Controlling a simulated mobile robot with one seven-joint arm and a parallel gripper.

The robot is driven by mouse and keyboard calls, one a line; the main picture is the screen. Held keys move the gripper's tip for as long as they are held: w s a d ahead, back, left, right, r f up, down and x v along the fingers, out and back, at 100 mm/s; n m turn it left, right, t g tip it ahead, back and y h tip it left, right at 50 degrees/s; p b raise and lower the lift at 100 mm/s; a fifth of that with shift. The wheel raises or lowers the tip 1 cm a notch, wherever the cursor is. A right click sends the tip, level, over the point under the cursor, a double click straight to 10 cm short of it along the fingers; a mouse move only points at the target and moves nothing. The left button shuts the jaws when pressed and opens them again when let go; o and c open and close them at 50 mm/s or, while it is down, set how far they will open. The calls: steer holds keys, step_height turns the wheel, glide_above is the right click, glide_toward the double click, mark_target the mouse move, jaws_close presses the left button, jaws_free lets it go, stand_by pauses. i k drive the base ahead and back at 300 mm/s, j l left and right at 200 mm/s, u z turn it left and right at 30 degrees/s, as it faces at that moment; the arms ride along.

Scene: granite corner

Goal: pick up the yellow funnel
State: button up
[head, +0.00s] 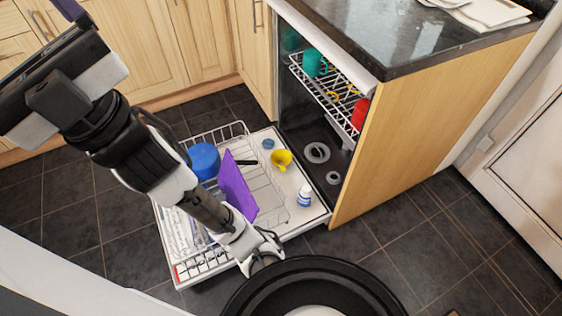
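The yellow funnel (281,159) rests on the white open dishwasher door (303,215), near the dishwasher's opening. It is small in the head view and stands clear of the wire rack's right side. My gripper (262,258) is at the near edge of the door, well below the funnel in the picture and apart from it. The fingers look curved and partly spread, but the dark round part of my body hides their lower side, so I cannot tell how far they are open.
A wire rack (252,126) on the door holds a blue container (203,160) and a purple board (237,187). An upper rack (325,92) holds cups. The granite counter (400,35) overhangs behind. Dark tiled floor is clear at right.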

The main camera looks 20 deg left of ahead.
mark_target(281, 156)
steer(key=i+l+u, duration=0.75)
steer(key=l+u, duration=0.15)
steer(key=i+l+u, duration=0.25)
steer(key=l+u, duration=0.3)
steer(key=i+j+z, duration=0.1)
steer(key=z, duration=0.25)
